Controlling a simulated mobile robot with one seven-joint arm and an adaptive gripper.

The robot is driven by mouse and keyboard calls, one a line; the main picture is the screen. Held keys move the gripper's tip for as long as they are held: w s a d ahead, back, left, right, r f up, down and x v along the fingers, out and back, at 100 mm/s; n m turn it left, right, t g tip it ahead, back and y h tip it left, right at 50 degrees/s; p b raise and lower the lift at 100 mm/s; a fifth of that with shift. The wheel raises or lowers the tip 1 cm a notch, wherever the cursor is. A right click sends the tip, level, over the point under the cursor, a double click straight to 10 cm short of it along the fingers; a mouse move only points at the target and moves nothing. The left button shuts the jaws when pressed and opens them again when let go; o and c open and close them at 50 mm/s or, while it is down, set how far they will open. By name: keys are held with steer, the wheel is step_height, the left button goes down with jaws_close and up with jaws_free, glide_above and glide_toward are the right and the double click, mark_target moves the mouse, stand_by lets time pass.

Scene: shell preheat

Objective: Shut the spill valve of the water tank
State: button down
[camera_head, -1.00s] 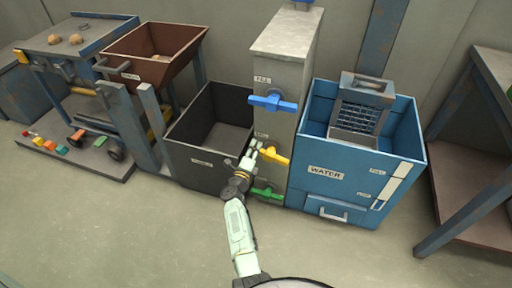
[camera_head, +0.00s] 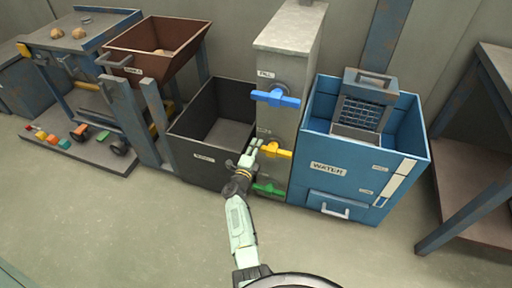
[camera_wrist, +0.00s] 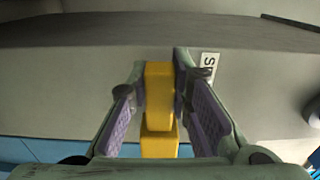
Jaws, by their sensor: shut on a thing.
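The yellow valve handle (camera_head: 277,153) is on the front of the grey column (camera_head: 282,62), between a blue handle above and a green handle below. It lies about level in the head view. In the wrist view the yellow handle (camera_wrist: 159,98) stands between my two finger pads, beside a white label (camera_wrist: 209,66) starting with "S". My gripper (camera_head: 252,151) is shut on the left end of this handle. The blue water tank (camera_head: 320,190), marked WATER, stands right of the column.
The blue handle (camera_head: 275,97) is above my gripper, under a FILL label. The green handle (camera_head: 269,189) is below, close to my arm. A dark open bin (camera_head: 205,165) stands left of the column. A metal rack (camera_head: 365,100) sits in the tank. The front floor is clear.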

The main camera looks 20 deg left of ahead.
steer(key=c, duration=1.4)
jaws_free()
steer(key=shift+c, duration=0.2)
steer(key=s, duration=1.2)
steer(key=shift+d, duration=0.35)
